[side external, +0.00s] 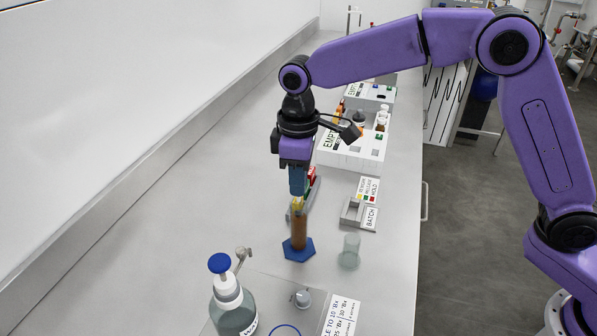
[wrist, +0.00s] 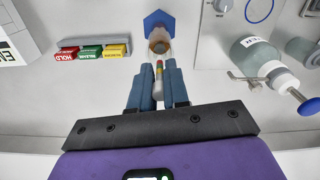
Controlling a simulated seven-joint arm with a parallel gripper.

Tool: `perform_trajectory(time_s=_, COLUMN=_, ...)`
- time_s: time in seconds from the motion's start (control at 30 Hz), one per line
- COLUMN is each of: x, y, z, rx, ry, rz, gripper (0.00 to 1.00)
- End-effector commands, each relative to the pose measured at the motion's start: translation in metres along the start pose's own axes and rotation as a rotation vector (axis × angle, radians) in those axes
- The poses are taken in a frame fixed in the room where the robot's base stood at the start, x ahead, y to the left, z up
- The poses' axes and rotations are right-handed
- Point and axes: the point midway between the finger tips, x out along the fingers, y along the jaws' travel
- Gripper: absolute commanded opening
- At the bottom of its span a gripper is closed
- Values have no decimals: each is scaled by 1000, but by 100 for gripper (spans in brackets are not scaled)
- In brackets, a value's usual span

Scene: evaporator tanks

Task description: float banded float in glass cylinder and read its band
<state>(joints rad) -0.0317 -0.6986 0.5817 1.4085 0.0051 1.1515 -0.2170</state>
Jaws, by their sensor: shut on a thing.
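The glass cylinder (side external: 299,232) stands upright on a blue hexagonal base (side external: 298,250) and holds brown liquid. In the wrist view its blue base (wrist: 159,20) is at the top, with the round mouth below it. My gripper (side external: 298,194) is directly above the cylinder, pointing down, and is shut on the banded float. The float (wrist: 159,72) shows coloured bands between the fingers (wrist: 158,92) and lines up with the mouth. In the side view only a yellowish part shows below the fingertips. I cannot tell how far its lower end is inside the cylinder.
An empty-looking glass beaker (side external: 349,252) stands right of the cylinder. A wash bottle (side external: 234,305) and a knob (side external: 301,298) are in front. Red, green and yellow blocks (wrist: 91,53) sit in a holder behind. A BATCH tray (side external: 352,212) and white racks (side external: 352,150) stand farther back.

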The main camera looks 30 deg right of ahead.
Motion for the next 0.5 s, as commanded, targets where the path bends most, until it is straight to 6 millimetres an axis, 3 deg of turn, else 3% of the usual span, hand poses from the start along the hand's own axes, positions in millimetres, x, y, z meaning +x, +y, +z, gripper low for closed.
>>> perform_trajectory(time_s=0.5, x=22, y=0, z=0, rx=0, ry=-1, rz=0, gripper=6)
